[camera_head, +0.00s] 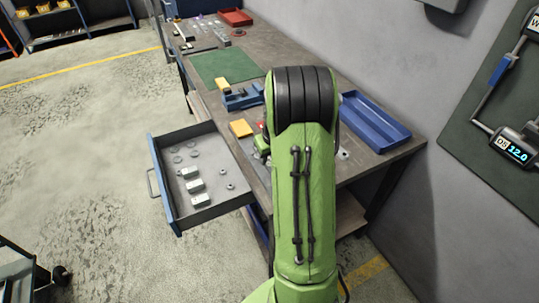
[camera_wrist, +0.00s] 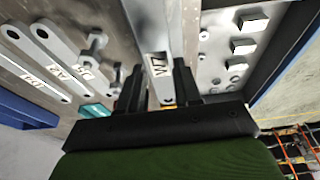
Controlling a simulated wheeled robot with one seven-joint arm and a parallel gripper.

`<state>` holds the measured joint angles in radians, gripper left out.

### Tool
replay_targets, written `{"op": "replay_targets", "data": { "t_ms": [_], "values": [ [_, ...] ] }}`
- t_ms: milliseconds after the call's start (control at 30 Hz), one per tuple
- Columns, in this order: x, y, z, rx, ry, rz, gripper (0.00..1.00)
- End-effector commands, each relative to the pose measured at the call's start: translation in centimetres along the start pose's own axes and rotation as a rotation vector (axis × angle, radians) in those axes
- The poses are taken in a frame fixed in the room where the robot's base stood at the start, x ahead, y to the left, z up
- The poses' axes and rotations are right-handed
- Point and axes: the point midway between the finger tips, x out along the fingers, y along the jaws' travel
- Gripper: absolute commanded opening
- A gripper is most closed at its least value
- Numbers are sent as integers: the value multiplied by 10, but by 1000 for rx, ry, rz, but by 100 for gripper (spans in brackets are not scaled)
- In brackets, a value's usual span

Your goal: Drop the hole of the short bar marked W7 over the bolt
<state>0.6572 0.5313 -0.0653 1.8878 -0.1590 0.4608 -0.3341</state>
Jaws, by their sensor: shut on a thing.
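In the wrist view the short bar marked W7 (camera_wrist: 157,62) is a pale metal strip with a white label. My gripper (camera_wrist: 158,82) is shut on it, a dark finger on each side. The bar's lower end, with what looks like a hole, shows between the fingers. A grey stud-like part (camera_wrist: 97,41), perhaps the bolt, stands left of the W7 bar and apart from it in the picture. Whether it is the bolt I cannot tell for sure. In the head view my arm hides the bar and most of my gripper.
Other labelled bars with holes (camera_wrist: 60,50) lie on the bench, left in the wrist view. An open drawer (camera_head: 158,172) holds metal blocks and washers. A blue tray (camera_head: 374,122), a yellow block (camera_head: 241,128), a blue fixture (camera_head: 240,98) and a green mat (camera_head: 222,66) are on the bench.

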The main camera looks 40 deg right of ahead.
Motion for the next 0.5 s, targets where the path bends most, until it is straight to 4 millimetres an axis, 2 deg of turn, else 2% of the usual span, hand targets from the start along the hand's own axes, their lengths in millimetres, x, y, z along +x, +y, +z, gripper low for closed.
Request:
{"op": "replay_targets", "data": {
  "t_ms": [500],
  "values": [
    [13, 0, 4, 0, 1, 0, 0]
  ]
}}
